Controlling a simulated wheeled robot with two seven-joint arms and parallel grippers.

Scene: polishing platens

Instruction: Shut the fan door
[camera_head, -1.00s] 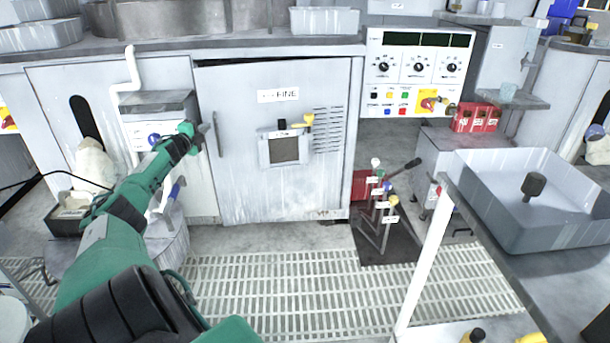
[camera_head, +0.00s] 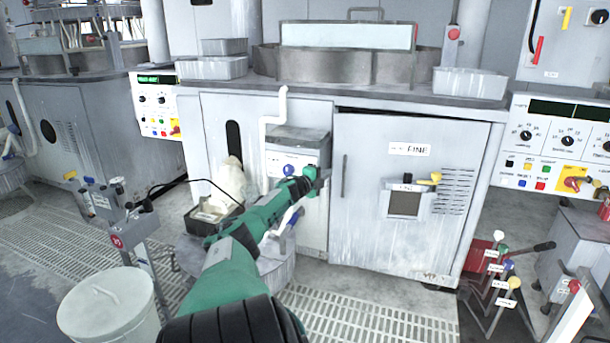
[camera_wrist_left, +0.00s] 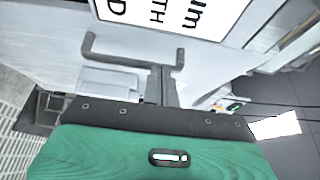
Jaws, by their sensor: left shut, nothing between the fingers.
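The pale grey door marked FINE (camera_head: 377,222), with louvre slots at its right, stands in the cabinet front in the head view. A dark gap runs along its top edge, widest near the left; I cannot tell exactly how far ajar it is. Its vertical bar handle (camera_head: 345,176) is on the left side. My left gripper (camera_head: 322,174) is shut and empty, just left of the handle. In the left wrist view the gripper fingers (camera_wrist_left: 164,84) lie close to a grey bar handle (camera_wrist_left: 130,55); contact is unclear. My right gripper is out of view.
A grey box with a blue knob (camera_head: 289,170) and a white pipe (camera_head: 282,115) are left of the door. Lever stand (camera_head: 495,280) is at lower right. A white lidded bin (camera_head: 110,305) is at lower left. Floor before the door is clear.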

